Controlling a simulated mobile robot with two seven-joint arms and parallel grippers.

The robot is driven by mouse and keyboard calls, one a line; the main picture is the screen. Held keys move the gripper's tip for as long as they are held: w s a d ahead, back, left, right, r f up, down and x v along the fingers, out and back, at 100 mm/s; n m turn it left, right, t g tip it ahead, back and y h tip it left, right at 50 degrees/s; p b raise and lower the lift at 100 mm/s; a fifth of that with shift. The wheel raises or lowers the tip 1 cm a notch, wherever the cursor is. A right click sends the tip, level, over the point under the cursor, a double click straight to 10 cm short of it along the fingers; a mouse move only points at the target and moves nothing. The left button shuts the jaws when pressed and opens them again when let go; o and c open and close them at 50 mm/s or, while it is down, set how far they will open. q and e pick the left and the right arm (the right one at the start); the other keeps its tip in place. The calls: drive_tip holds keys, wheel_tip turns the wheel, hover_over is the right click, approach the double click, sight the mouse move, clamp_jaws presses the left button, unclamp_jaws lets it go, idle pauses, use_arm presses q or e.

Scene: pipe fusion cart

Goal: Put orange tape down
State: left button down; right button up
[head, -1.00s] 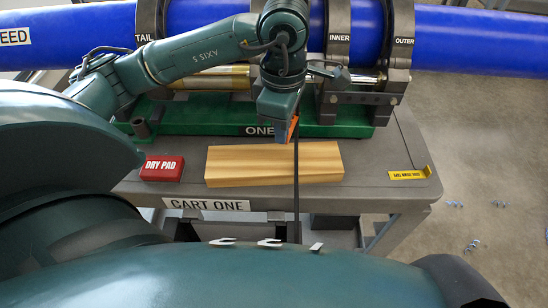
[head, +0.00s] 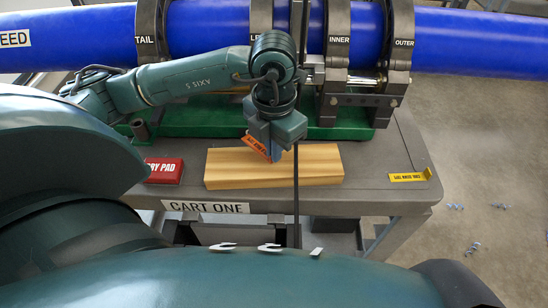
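My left gripper (head: 273,150) points down just above the wooden block (head: 225,168) on the cart top. A small orange tape tag (head: 257,147) with dark print shows at its fingers, tilted. The fingers appear closed on the tape, though the gripper body hides part of it. I cannot tell whether the tape touches the block. My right gripper is not in view.
A red dry pad (head: 164,171) lies left of the block. A yellow tag (head: 408,176) lies near the cart's right edge. Behind stand the green fusion base (head: 340,131) and blue pipe (head: 460,40) in dark clamps.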

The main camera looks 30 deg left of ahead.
use_arm(q)
drive_tip(key=shift+f, duration=1.9)
drive_tip(key=shift+f, duration=0.1)
drive_tip(key=shift+f, duration=0.15)
drive_tip(key=c, duration=1.7)
unclamp_jaws()
wheel_tip(320, 180, up, 13)
drive_tip(key=shift+f, duration=0.2)
drive_tip(key=shift+s+f, duration=0.1)
